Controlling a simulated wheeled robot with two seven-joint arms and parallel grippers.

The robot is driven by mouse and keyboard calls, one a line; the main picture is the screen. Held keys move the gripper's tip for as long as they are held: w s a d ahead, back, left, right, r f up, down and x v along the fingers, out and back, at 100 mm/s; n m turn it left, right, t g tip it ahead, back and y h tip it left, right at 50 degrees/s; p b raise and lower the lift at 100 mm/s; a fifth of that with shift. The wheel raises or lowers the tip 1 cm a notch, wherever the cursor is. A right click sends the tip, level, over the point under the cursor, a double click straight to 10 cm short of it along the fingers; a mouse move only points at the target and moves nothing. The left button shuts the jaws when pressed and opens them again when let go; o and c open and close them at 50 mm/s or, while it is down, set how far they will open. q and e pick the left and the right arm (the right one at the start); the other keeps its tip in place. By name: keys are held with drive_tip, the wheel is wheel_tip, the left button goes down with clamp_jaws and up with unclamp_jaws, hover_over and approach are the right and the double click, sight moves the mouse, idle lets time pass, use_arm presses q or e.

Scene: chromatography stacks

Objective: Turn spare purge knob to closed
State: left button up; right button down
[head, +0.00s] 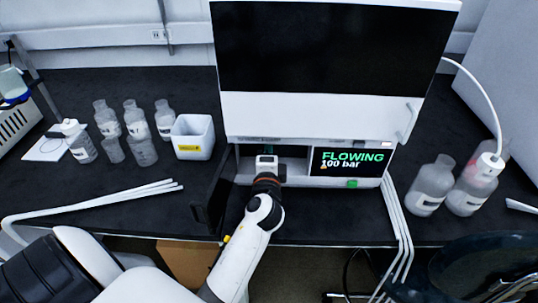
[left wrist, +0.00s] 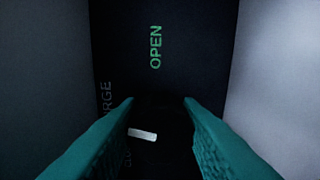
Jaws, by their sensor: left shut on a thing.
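My left gripper (head: 268,150) reaches into the open recess under the white instrument (head: 310,120). In the left wrist view its two teal fingers (left wrist: 159,112) are shut on the sides of a dark purge knob (left wrist: 165,122). The knob carries a short white mark (left wrist: 142,134), which lies nearly sideways with a slight tilt. A green OPEN label (left wrist: 155,47) is on the dark panel beyond the knob. A dim label, partly hidden by the left finger, ends in "RGE" (left wrist: 106,98). The knob's outline is hard to tell in the dark. My right gripper is not in view.
The instrument's display (head: 350,162) reads FLOWING, 100 bar, beside the recess. A dark open door (head: 212,205) stands at the recess's left. Bottles and a white bin (head: 193,137) stand left; more bottles (head: 432,185) and white tubing stand right. Pale walls flank the knob closely.

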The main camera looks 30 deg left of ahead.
use_arm(q)
drive_tip(key=shift+f+n+b, duration=0.1)
drive_tip(key=shift+n+b, duration=0.4)
drive_tip(key=shift+n, duration=1)
drive_tip(key=o, duration=1)
drive_tip(key=shift+c, duration=0.2)
